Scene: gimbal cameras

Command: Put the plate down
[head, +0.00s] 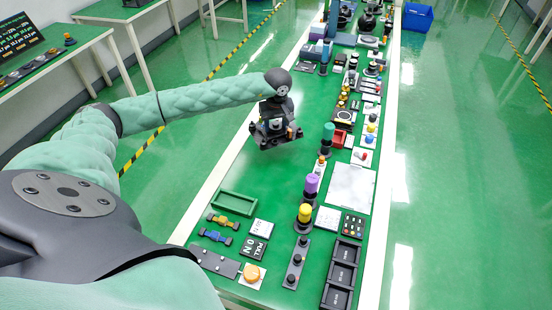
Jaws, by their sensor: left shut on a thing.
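My left gripper (274,132) hangs above the green table (225,178), near its left edge, with the arm reaching in from the left. It is shut on a small, dark, flat thing, apparently the plate (276,142), held clear of the table. Most of the plate is hidden by the gripper, and its full shape is too small to tell. My right gripper is not in view.
Below the gripper is bare green tabletop.

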